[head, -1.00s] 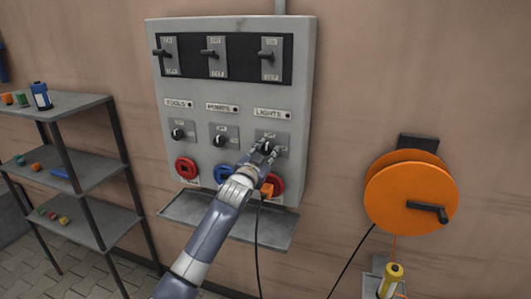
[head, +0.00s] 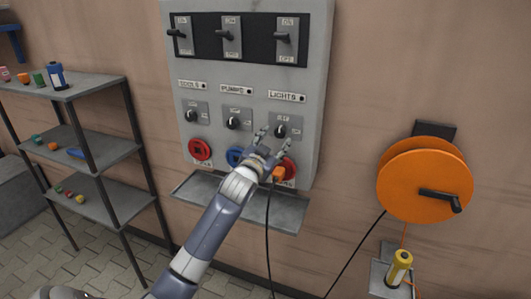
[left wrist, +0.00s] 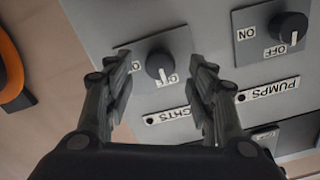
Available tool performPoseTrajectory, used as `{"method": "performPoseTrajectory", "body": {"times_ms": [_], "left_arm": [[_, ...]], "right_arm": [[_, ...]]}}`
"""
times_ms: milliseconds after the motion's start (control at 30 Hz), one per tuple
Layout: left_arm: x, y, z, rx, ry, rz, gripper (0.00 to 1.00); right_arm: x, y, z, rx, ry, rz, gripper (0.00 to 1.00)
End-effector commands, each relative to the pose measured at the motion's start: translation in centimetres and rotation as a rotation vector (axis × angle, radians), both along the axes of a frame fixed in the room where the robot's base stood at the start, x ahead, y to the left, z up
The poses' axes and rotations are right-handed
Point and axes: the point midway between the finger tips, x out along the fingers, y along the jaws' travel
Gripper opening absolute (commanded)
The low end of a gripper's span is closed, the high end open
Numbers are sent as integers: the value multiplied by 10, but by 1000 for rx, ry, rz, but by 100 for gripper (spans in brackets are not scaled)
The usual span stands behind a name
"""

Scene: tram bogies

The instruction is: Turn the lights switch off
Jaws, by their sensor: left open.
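The lights switch (head: 281,131) is a black rotary knob on a small grey plate under the LIGHTS label (head: 286,96) of the wall panel. The knob also shows in the left wrist view (left wrist: 160,66), upside down; its white mark points towards the lettering that looks like OFF. My left gripper (head: 271,144) is open and empty just in front of and below the knob. In the left wrist view its two fingers (left wrist: 160,80) stand apart on either side of the knob, seemingly not touching it. My right gripper is not in view.
The pumps knob (head: 232,123) is left of the lights knob. Red and blue sockets (head: 200,149) and a grey ledge (head: 190,187) lie below, with a black cable hanging. An orange reel (head: 422,185) is on the right, a shelf (head: 105,150) on the left.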

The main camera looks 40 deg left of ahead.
Motion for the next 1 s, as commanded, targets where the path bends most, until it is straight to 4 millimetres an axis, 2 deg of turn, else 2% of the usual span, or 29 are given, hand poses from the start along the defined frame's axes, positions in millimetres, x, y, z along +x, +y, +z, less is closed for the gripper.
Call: {"method": "performPoseTrajectory", "body": {"times_ms": [200,400,600,1000], "left_arm": [[-39,-11,-1,0,2,-1,51],[-62,-17,-1,-1,1,-1,51],[-70,-19,-1,-1,1,-1,51],[-69,-19,0,-1,1,-1,51]], "right_arm": [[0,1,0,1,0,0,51],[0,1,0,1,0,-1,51],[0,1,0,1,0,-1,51],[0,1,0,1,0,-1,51]]}}
